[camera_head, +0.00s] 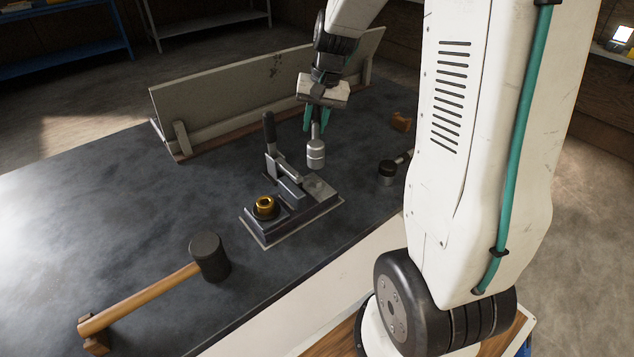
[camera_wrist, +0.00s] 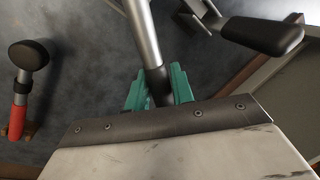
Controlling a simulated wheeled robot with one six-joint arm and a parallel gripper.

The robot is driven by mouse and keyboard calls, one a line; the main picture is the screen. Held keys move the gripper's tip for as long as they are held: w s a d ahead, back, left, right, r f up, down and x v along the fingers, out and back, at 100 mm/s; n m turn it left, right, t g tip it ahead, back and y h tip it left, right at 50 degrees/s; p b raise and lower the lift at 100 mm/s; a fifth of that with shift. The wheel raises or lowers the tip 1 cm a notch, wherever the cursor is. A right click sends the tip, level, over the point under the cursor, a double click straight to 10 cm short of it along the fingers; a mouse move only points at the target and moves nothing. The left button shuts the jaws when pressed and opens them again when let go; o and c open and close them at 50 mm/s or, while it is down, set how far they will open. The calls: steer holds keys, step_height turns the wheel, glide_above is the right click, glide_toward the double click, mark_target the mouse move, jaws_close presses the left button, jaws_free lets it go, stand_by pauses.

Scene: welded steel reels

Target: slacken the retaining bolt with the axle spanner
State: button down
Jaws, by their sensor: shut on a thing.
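My gripper (camera_head: 318,112) is shut on the axle spanner (camera_head: 316,153), a grey steel tool with a thick cylindrical end. The spanner hangs roughly upright above the back right of the steel fixture. In the wrist view, my teal fingers (camera_wrist: 160,88) grip its dark part, and its steel shaft (camera_wrist: 142,35) runs out to the top edge. The brass retaining bolt (camera_head: 265,206) sits at the front left of the clamp fixture (camera_head: 322,205), apart from the spanner. The bolt does not show clearly in the wrist view.
A toggle clamp with a black handle (camera_head: 269,128) stands on the fixture beside the spanner; its handle also shows in the wrist view (camera_wrist: 262,36). A black-headed tool (camera_head: 387,174) lies right. A mallet (camera_head: 209,256) lies front left. A grey panel (camera_head: 245,92) stands behind.

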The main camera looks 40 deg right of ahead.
steer(key=shift+w+a+v, duration=0.15)
steer(key=shift+a+v, duration=0.05)
steer(key=shift+v, duration=0.9)
steer(key=shift+w+a+v, duration=0.1)
steer(key=shift+a+v, duration=0.1)
steer(key=shift+v, duration=0.95)
steer(key=shift+d+r, duration=0.1)
